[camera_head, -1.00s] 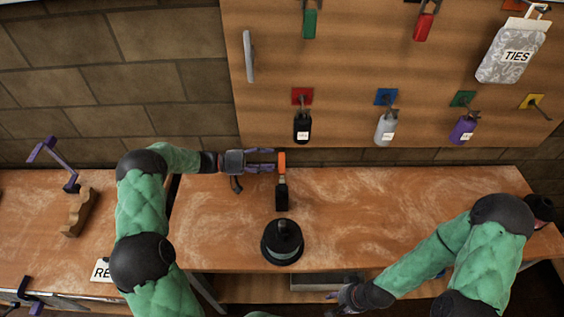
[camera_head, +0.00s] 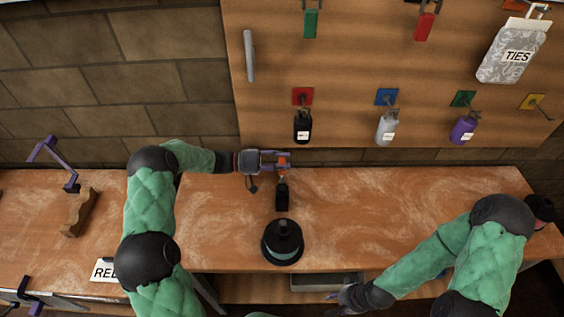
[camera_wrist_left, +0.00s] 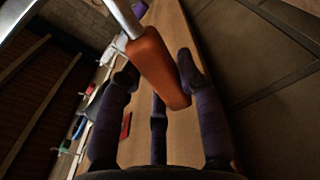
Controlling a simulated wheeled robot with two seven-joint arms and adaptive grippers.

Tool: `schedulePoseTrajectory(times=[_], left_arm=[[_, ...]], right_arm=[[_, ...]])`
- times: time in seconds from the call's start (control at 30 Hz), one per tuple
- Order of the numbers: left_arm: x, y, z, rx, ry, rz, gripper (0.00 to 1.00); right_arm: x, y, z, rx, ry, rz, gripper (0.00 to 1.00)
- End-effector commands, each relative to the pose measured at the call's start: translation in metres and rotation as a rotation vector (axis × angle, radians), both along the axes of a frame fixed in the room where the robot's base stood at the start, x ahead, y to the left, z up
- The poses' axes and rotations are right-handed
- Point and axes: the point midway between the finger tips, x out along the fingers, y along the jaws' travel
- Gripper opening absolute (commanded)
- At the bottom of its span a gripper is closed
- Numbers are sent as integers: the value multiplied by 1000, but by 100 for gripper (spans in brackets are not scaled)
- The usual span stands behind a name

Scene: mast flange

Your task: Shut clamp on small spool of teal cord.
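The small spool of teal cord (camera_head: 283,252) has a black body with a thin teal band and stands upright near the bench's front edge. Behind it is a black clamp body (camera_head: 281,196) with an orange handle (camera_head: 284,168). In the left wrist view the orange handle (camera_wrist_left: 155,65) sits on a metal rod and reaches in between the fingers. My left gripper (camera_head: 284,161) is at the handle, its dark purple fingers (camera_wrist_left: 157,72) spread on either side; contact is not clear. My right gripper (camera_head: 336,296) is low at the front, its fingers too small to judge.
A wooden pegboard (camera_head: 340,60) with hanging bottles rises behind the bench (camera_head: 400,210). A wavy wooden block (camera_head: 79,212) and a purple-armed stand (camera_head: 60,165) are at the left. An open drawer (camera_head: 325,281) is under the front edge. The bench right of the spool is clear.

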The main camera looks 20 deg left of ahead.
Motion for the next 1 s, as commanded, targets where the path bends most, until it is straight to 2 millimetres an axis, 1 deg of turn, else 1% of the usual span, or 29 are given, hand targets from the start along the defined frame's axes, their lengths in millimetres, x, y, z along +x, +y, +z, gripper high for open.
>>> schedulePoseTrajectory(times=[0.27, 0.47, 0.67, 1.0], left_arm=[[-1, 0, 1, 7, -21, 0, 0], [-5, -2, 7, 31, -104, -1, 0], [-13, -3, 17, 74, -255, 0, 0], [-32, -9, 33, 154, -529, 0, 0]], right_arm=[[0, 0, -4, 0, 0, 0, 40], [0, 0, -17, 0, 0, 0, 40], [0, 0, -42, 0, 0, 0, 40], [0, 0, -93, 0, 0, 0, 40]])
